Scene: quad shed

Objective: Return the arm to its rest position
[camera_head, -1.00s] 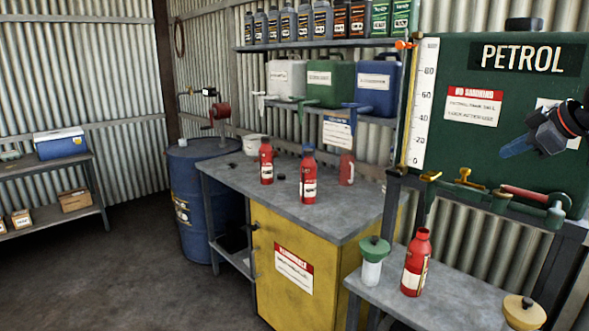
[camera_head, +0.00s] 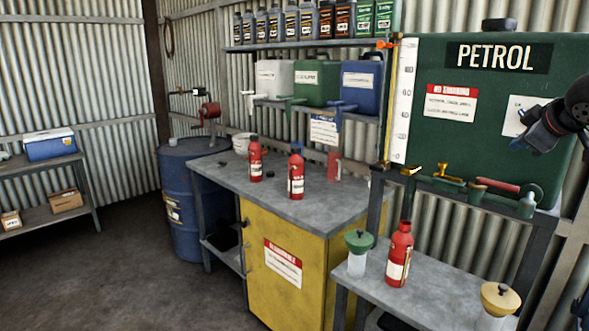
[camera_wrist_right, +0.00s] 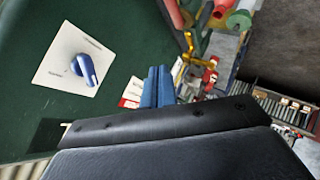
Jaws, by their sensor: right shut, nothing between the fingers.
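My right gripper (camera_head: 518,149) is at the right edge of the head view, in front of the green petrol tank (camera_head: 450,130). Its blue fingers are shut and empty, apart from the tank's fittings. They also show in the right wrist view (camera_wrist_right: 157,86). In that view a blue knob (camera_wrist_right: 85,70) on a white plate (camera_wrist_right: 62,62) lies left of the fingers. In the head view the gripper and wrist partly hide this plate (camera_head: 514,112). My left gripper is not in view.
A red bottle (camera_head: 399,256), a green-topped jar (camera_head: 358,252) and a yellow-lidded item (camera_head: 499,299) stand on the low bench below the tank. Brass and red-handled valves (camera_head: 496,184) stick out under the tank. Red bottles stand on the grey-topped yellow cabinet (camera_head: 310,215).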

